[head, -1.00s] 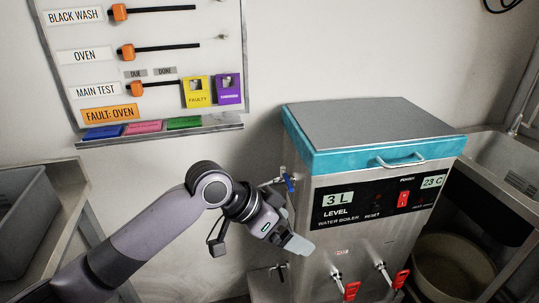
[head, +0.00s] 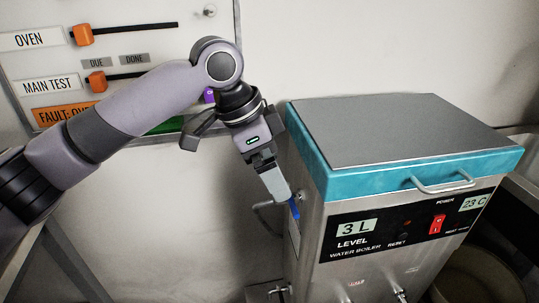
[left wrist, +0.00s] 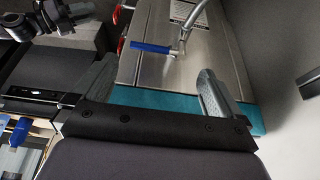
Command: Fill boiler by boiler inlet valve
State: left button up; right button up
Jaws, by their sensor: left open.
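The water boiler (head: 340,190) is a steel box with a grey lid and a teal band. Its display reads 3 L and 23 C. The blue inlet valve handle (head: 295,209) is on its left side, just below my left gripper (head: 276,190), whose fingers hide part of it. In the left wrist view the blue valve handle (left wrist: 152,47) lies ahead of the open fingers of my left gripper (left wrist: 158,88), with nothing between them. The valve's pipe (left wrist: 192,18) shows there too. My right gripper is not in view.
A whiteboard (head: 170,40) with orange sliders hangs on the wall at the upper left, behind my left arm. A dark bin (head: 475,275) stands at the lower right. The floor to the left of the boiler looks mostly clear.

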pick_arm(q)
jog(key=x, duration=0.6)
jog(key=shift+s+b, duration=0.1)
jog(key=shift+b, duration=0.3)
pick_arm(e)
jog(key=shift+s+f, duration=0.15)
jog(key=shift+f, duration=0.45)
pick_arm(q)
jog(key=c, duration=0.7)
jog(key=shift+r+m+p, duration=0.2)
jog(key=shift+m+p, duration=0.1)
jog(key=shift+p, duration=0.4)
jog(key=m+p, duration=0.1)
jog(key=p, duration=0.1)
jog(key=a+m+g+p, duration=0.1)
jog(key=shift+m+p, duration=0.4)
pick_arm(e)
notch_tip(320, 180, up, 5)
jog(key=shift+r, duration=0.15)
pick_arm(q)
jog(key=shift+f, duration=0.1)
